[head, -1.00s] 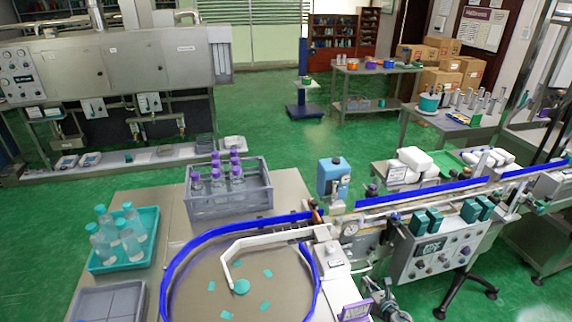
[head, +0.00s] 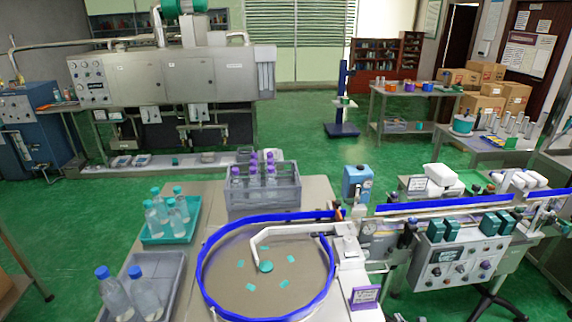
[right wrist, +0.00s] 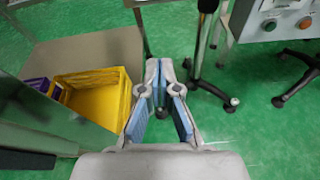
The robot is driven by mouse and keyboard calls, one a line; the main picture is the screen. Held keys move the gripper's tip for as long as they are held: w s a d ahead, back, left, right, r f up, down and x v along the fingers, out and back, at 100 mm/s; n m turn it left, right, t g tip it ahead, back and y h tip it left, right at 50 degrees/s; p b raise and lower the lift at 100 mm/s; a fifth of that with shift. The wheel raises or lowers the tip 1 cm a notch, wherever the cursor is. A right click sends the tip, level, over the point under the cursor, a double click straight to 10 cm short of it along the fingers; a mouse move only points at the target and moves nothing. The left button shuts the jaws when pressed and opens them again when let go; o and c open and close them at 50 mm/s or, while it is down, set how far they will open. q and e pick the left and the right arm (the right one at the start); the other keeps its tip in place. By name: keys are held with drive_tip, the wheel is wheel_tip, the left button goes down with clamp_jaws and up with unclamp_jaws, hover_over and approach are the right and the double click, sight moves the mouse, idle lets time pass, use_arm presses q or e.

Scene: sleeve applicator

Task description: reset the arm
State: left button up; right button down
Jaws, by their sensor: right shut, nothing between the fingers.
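My right gripper (right wrist: 160,78) shows in the right wrist view. Its two blue-padded fingers meet near the tips with nothing between them. It hangs over the green floor, to the right of a yellow crate and clear of it. My left gripper is in neither view. The head view shows the workstation with a round turntable (head: 228,272) ringed by a blue rail, and a conveyor (head: 440,206) running off to the right.
A teal tray (head: 150,239) of teal-capped bottles, a grey crate (head: 262,202) of purple-capped bottles and a grey tray (head: 176,270) with blue-capped bottles stand around the turntable. The yellow crate (right wrist: 115,95) and stand legs (right wrist: 205,85) flank my right gripper.

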drive_tip(key=s+a+f+m+g+h+p, duration=0.1)
drive_tip(key=s+a+f+m+g, duration=0.3)
drive_tip(key=s+f+m, duration=0.65)
drive_tip(key=s+a+f+m+g+h+p, duration=0.2)
drive_tip(key=s+a+f+m, duration=0.4)
drive_tip(key=s+f+m, duration=0.4)
use_arm(q)
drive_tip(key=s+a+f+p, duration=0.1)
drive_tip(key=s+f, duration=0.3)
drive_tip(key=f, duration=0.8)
drive_tip(key=shift+p, duration=0.3)
use_arm(e)
drive_tip(key=s+a+f+m+g, duration=0.2)
drive_tip(key=s+a+m, duration=0.1)
drive_tip(key=s, duration=0.5)
drive_tip(key=s+a+f+m+g+y, duration=0.1)
drive_tip(key=s+a+f+m+g, duration=0.1)
drive_tip(key=s+m, duration=0.4)
drive_tip(key=s+a+f+m+g+y, duration=0.1)
drive_tip(key=s+a+f+m+g, duration=0.1)
drive_tip(key=s, duration=0.9)
drive_tip(key=shift+s+a+f+m+g, duration=0.15)
drive_tip(key=shift+a+m+g, duration=0.15)
drive_tip(key=shift+a+m, duration=0.7)
drive_tip(key=shift+d, duration=0.3)
drive_tip(key=shift+a, duration=0.15)
